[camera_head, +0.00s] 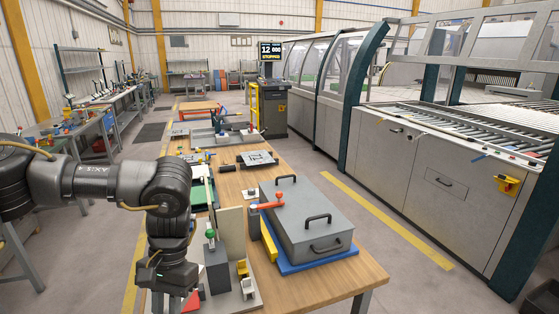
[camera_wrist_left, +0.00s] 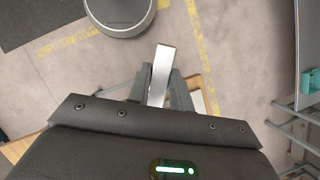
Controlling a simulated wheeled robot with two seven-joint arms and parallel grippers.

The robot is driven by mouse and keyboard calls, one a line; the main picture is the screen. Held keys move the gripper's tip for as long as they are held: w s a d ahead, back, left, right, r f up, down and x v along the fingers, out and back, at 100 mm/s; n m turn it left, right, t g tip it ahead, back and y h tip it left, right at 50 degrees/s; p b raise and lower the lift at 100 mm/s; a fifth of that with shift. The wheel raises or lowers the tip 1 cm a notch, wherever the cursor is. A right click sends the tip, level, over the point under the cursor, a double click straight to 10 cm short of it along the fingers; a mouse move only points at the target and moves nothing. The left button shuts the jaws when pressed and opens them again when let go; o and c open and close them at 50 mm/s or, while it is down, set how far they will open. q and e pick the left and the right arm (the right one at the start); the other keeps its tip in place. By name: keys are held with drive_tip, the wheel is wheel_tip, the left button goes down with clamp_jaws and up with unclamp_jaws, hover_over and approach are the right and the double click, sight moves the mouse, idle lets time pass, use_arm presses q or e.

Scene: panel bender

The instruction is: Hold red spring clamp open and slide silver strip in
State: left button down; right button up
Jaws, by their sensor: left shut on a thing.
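My left gripper (camera_wrist_left: 160,85) is shut on a silver strip (camera_wrist_left: 161,66), which sticks out beyond the fingertips in the left wrist view. In the head view the left arm reaches down at the table's near left end, and its fingers and the strip are hidden there. A small red part (camera_head: 192,299) shows beside the left gripper at the near edge; it may be the red spring clamp, but most of it is hidden and I cannot tell whether its jaws are open. My right gripper is in neither view.
Close to my left wrist stand a dark block and a green-topped clamp (camera_head: 210,236) on a grey plate (camera_head: 244,300). A grey lidded box (camera_head: 310,222) on a blue base and a red-handled clamp (camera_head: 267,204) lie to the right. The table's front right corner is clear.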

use_arm(q)
drive_tip(key=shift+s+r+n+h, duration=0.3)
drive_tip(key=shift+r+n+h, duration=0.35)
drive_tip(key=shift+n, duration=0.55)
drive_tip(key=shift+r, duration=0.1)
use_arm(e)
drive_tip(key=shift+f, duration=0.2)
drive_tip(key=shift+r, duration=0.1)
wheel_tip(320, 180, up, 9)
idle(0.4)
